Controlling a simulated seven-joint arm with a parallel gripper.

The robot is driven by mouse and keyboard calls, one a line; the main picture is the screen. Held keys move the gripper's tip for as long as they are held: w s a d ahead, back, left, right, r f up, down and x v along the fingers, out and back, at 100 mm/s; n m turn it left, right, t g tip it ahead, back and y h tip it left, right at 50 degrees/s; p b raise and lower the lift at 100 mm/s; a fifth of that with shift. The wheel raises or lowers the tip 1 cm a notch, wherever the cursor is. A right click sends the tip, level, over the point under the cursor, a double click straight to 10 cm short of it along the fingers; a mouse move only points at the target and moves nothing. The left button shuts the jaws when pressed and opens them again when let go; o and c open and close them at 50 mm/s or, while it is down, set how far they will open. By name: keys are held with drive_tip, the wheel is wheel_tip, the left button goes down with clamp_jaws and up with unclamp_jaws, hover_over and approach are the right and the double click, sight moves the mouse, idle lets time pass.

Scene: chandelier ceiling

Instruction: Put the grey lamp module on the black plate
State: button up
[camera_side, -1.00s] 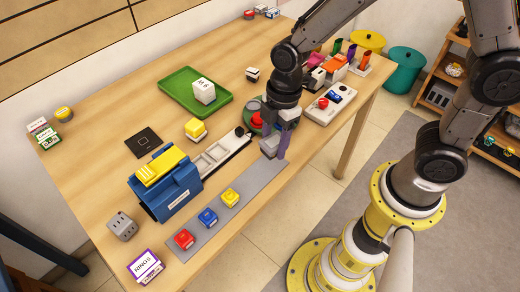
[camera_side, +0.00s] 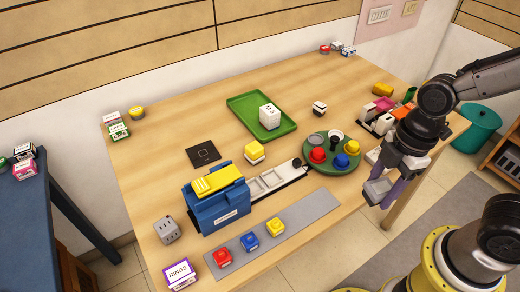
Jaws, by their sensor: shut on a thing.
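My gripper (camera_side: 382,186), with purple fingers, is at the right side of the table, raised near its front edge. It is shut on a grey block, the grey lamp module (camera_side: 377,191), which the fingers partly cover. The black plate (camera_side: 203,153) is a flat dark square with a small outline in its middle. It lies bare on the table left of the green tray, well left of my gripper.
A blue box with a yellow top (camera_side: 217,205) stands in front of the plate. A grey strip (camera_side: 300,222) holds red, blue and yellow modules.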

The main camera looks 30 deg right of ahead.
drive_tip(key=shift+w+r+m, duration=0.2)
drive_tip(key=shift+m, duration=0.5)
drive_tip(key=w+a+r+m, duration=0.2)
drive_tip(key=w+r+m, duration=0.4)
drive_tip(key=w, duration=0.4)
drive_tip(key=m+t+h, duration=0.1)
drive_tip(key=m, duration=0.6)
hover_over(216, 154)
drive_tip(key=s, duration=0.2)
drive_tip(key=f, duration=1.4)
drive_tip(key=shift+w+d+f, duration=0.15)
drive_tip(key=shift+w, duration=0.1)
drive_tip(key=shift+w+a+f, duration=0.25)
drive_tip(key=shift+w+f, duration=0.2)
drive_tip(key=shift+f, duration=1.75)
